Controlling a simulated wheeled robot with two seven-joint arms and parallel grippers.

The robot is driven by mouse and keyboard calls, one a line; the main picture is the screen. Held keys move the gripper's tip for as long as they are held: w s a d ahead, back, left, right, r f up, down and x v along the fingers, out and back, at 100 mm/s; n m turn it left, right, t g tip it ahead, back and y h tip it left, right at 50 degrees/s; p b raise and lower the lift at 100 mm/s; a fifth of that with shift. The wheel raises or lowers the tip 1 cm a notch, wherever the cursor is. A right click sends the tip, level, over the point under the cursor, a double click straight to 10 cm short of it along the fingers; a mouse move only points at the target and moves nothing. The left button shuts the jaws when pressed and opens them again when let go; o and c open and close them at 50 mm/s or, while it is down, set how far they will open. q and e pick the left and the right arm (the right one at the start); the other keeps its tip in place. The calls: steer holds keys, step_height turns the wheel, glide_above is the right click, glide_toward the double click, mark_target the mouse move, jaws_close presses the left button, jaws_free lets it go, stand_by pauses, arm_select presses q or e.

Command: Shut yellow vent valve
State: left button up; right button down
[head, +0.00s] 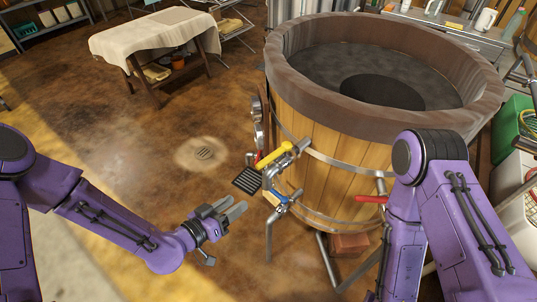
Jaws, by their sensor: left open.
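The yellow vent valve handle (273,155) sits on piping at the front left of a large wooden tub (325,185). It slants from lower left to upper right. My left gripper (237,208) is open and empty, below and to the left of the yellow handle and apart from it. My right arm reaches down at the right in front of the tub. Its gripper is out of view.
A blue handle (281,199) and a red handle (370,199) are near the yellow one. A cloth-covered table (150,38) stands behind. The floor between is clear.

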arm_select(q)
steer(key=w+d+r+m+h, duration=0.3)
steer(key=r+m, duration=0.1)
steer(key=r, duration=0.4)
steer(key=p, duration=0.2)
glide_toward(283, 149)
steer(key=shift+t, duration=0.4)
steer(key=w+d, duration=0.1)
steer(key=w+d+f, duration=0.1)
steer(key=w+d, duration=0.1)
steer(key=shift+w+d+f, duration=0.15)
steer(key=shift+d+f, duration=0.05)
steer(key=shift+f, duration=0.15)
jaws_close()
